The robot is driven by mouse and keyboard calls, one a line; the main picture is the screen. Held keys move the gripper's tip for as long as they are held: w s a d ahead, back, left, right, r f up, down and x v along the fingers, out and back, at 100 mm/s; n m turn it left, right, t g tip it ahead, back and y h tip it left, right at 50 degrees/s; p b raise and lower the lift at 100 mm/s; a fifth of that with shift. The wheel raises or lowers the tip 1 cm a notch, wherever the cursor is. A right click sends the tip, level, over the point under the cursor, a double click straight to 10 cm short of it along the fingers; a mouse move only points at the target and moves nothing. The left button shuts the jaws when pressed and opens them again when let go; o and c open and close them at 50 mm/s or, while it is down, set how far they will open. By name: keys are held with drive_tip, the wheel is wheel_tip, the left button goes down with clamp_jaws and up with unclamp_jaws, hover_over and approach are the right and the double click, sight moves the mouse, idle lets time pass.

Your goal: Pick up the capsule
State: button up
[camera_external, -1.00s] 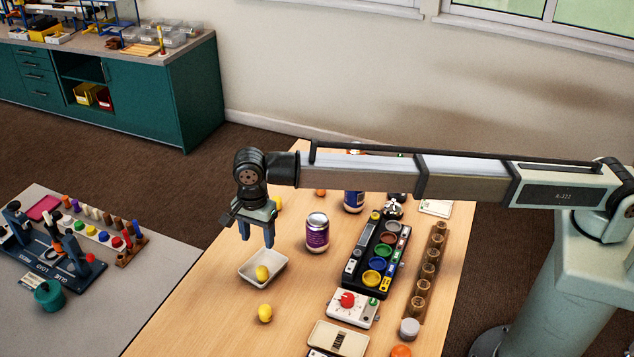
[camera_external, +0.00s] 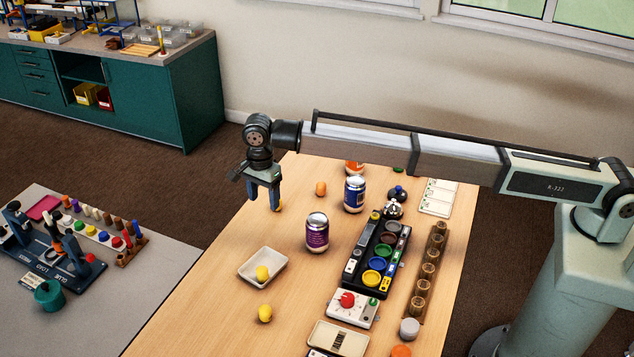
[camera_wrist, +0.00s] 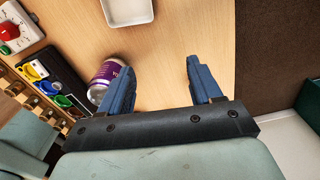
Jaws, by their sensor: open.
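Several small rounded pieces could be the capsule; I cannot tell which is meant. One yellow piece (camera_external: 262,273) lies in the white tray (camera_external: 245,276). Another yellow piece (camera_external: 265,313) lies on the table in front of the tray. A yellow-orange piece (camera_external: 279,206) shows partly behind my gripper's fingers, and an orange piece (camera_external: 320,188) lies farther right. My gripper (camera_external: 263,202) is open and empty above the table's left edge, beyond the tray. In the wrist view only bare table shows between the fingers (camera_wrist: 158,70), with the tray's edge (camera_wrist: 128,20) at the top.
A purple can (camera_external: 317,232) stands right of the tray; it shows beside one finger in the wrist view (camera_wrist: 106,80). A blue can (camera_external: 354,194) stands farther back. A black paint box (camera_external: 360,257), a wooden rack (camera_external: 418,295) and a red-knobbed device (camera_external: 350,309) fill the right side.

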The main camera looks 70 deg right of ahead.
drive_tip(key=d+m, duration=0.2)
drive_tip(key=d, duration=1.7)
drive_tip(key=n, duration=1.9)
hover_over(321, 183)
drive_tip(key=f, duration=0.1)
drive_tip(key=f+n, duration=0.2)
drive_tip(key=n, duration=0.6)
drive_tip(key=f+n, duration=0.3)
drive_tip(key=n, duration=0.5)
drive_tip(key=f+n, duration=0.2)
drive_tip(key=n, duration=0.6)
drive_tip(key=shift+s+d+f, duration=0.1)
drive_tip(key=shift+s+f, duration=0.1)
drive_tip(key=shift+s, duration=0.05)
drive_tip(key=shift+w+f, duration=0.15)
drive_tip(key=shift+f, duration=1.5)
drive_tip(key=shift+w+f, duration=0.1)
drive_tip(key=shift+f, duration=1.55)
drive_tip(key=c, duration=1.1)
